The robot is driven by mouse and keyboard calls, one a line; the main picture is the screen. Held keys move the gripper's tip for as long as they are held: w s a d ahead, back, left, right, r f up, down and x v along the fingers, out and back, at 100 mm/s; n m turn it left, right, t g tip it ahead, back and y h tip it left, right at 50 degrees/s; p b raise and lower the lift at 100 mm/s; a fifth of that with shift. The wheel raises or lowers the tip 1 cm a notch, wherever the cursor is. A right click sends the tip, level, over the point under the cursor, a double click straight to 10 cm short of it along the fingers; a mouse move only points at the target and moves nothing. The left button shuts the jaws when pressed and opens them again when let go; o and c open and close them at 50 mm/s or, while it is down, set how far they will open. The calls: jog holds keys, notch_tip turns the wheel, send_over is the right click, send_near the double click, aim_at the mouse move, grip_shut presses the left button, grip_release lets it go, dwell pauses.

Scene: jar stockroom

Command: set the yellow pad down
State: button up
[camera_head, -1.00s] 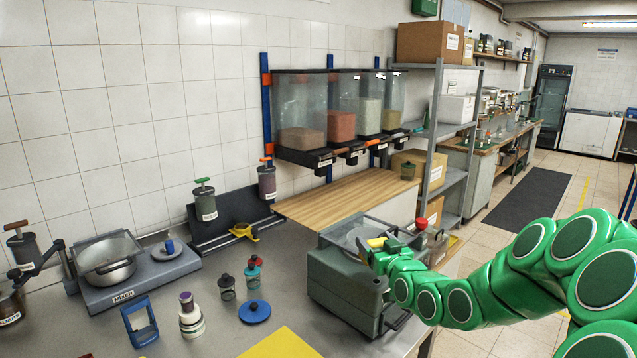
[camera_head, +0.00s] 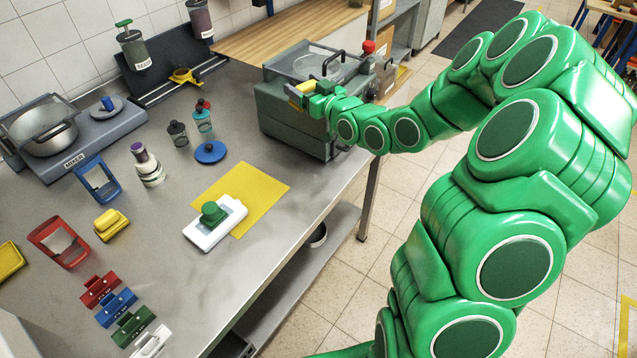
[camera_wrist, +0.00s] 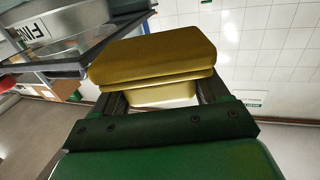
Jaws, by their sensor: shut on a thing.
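The yellow pad (camera_head: 303,89) is held in my gripper (camera_head: 314,96) at the grey machine with the clear-topped lid (camera_head: 290,115). In the head view it looks small and overlaps the machine's front upper edge; I cannot tell whether it touches. The wrist view shows the pad (camera_wrist: 155,58) close up, a yellow layered block between the two dark fingers, with my gripper (camera_wrist: 160,95) shut on it. The pad's underside and far side are hidden.
On the steel bench a yellow mat (camera_head: 265,190) carries part of a white block with a green knob (camera_head: 215,222). Another yellow block (camera_head: 110,224), a red frame (camera_head: 45,240) and a blue lid (camera_head: 210,151) stand to the left. Bare bench lies between them.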

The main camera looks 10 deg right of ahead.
jog(key=shift+n+g+y, duration=0.4)
jog(key=shift+y, duration=0.1)
jog(key=f, duration=0.1)
jog(key=s+f, duration=0.1)
jog(key=f, duration=0.1)
jog(key=s+f, duration=0.1)
jog(key=f, duration=0.1)
jog(key=shift+a+f, duration=0.25)
jog(key=shift+a, duration=0.15)
jog(key=s+d+f, duration=0.2)
jog(key=s+f, duration=0.3)
jog(key=f, duration=0.3)
jog(key=shift+s+d+f+y, duration=0.2)
jog(key=shift+d+f+y, duration=0.05)
jog(key=shift+y, duration=0.05)
jog(key=shift+f, duration=4.8)
jog(key=shift+f, duration=0.2)
jog(key=o, duration=1.1)
jog(key=shift+c, duration=0.2)
